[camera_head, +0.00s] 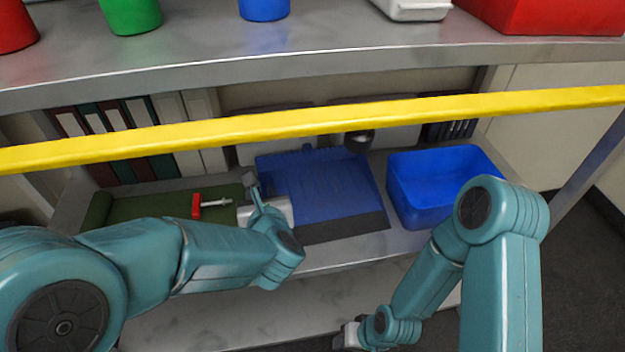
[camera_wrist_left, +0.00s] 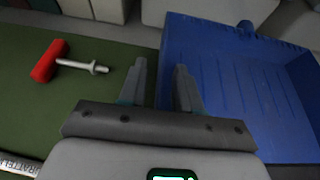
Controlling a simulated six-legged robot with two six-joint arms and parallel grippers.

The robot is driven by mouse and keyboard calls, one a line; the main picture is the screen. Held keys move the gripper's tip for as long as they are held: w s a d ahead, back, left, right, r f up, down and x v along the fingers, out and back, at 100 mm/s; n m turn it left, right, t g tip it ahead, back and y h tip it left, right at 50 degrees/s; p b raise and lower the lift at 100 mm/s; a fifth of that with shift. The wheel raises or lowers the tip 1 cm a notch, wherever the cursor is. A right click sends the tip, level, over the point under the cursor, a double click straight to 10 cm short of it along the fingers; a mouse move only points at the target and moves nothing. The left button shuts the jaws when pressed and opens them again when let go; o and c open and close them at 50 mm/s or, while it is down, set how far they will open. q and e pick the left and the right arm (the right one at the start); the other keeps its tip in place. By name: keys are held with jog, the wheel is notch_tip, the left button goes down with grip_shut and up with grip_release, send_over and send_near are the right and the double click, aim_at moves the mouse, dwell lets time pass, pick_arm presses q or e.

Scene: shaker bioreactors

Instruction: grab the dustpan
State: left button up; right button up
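The blue dustpan (camera_head: 318,180) lies on the lower shelf, with a dark strip along its front edge. It fills the right part of the left wrist view (camera_wrist_left: 235,85). My left gripper (camera_head: 251,186) is at the dustpan's left edge. In the left wrist view, its two fingers (camera_wrist_left: 160,85) are apart, and the dustpan's left side wall shows in the gap between them. I cannot tell whether a finger touches it. My right gripper (camera_head: 346,336) is low in front of the shelf, away from the dustpan; its fingers are too unclear to read.
A red-headed hammer-like tool (camera_head: 205,204) lies on a green mat (camera_head: 150,205) left of the gripper. A blue bin (camera_head: 440,190) stands right of the dustpan. A yellow bar (camera_head: 310,124) crosses in front, below the upper shelf (camera_head: 330,62). Binders (camera_head: 120,125) stand at back left.

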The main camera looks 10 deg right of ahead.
pick_arm(q)
jog(key=shift+s+r, duration=0.1)
jog(key=shift+r, duration=0.1)
jog(key=shift+f, duration=0.15)
grip_shut()
jog(key=shift+r, duration=0.2)
